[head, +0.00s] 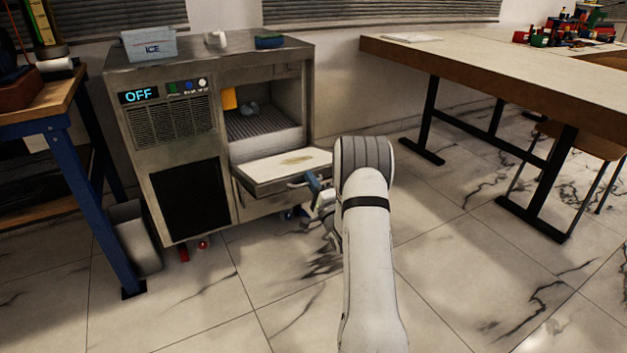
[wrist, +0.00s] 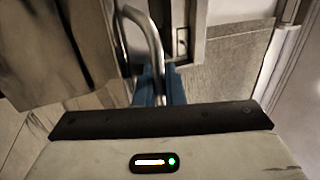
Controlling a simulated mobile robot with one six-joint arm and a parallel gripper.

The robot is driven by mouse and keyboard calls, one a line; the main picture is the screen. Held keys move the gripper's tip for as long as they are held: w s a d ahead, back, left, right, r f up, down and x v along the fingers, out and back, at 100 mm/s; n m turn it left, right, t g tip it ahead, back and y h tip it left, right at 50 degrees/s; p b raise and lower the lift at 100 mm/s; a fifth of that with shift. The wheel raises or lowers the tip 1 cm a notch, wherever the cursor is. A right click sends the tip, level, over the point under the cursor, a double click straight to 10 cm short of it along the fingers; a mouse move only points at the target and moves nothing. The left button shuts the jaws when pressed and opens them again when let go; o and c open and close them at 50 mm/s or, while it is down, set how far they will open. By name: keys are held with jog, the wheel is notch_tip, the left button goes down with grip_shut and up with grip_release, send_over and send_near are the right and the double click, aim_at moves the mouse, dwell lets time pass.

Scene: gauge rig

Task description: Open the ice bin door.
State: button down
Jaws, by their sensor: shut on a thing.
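The ice bin door (head: 283,170) is folded down from the front of the steel ice machine (head: 225,190), its pale inner face up and close to level. The bin opening (head: 262,122) above it shows. The door's metal bar handle (head: 298,184) is on its outer edge. My gripper (head: 316,187), with blue fingers, is at that handle in the head view, partly hidden by my arm. In the wrist view my gripper (wrist: 158,88) is shut on the curved handle (wrist: 150,38); the fingertips are partly hidden by the gripper body.
A tub marked ICE (head: 149,45), a white cup (head: 216,39) and a blue container (head: 269,42) stand on the machine. A yellow item (head: 229,98) is inside the bin. A blue-legged bench (head: 70,170) and grey bin (head: 135,237) stand left, a long table (head: 480,68) right. Tiled floor is clear in front.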

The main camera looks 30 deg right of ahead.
jog(key=c, duration=1.8)
grip_release()
jog(key=shift+s+f, duration=0.35)
jog(key=shift+f, duration=0.25)
jog(key=shift+s+d+f+p, duration=0.1)
jog(key=shift+s+f+p, duration=0.15)
jog(key=shift+s, duration=0.2)
jog(key=o, duration=0.5)
jog(key=p+v, duration=0.1)
jog(key=v, duration=0.1)
jog(key=shift+s+f, duration=0.1)
jog(key=shift+s, duration=0.25)
jog(key=s+p, duration=0.1)
jog(key=s, duration=0.1)
jog(key=shift+s, duration=0.25)
jog(key=c, duration=0.5)
jog(key=shift+s+f, duration=0.2)
jog(key=shift+s, duration=0.3)
jog(key=shift+r, duration=0.15)
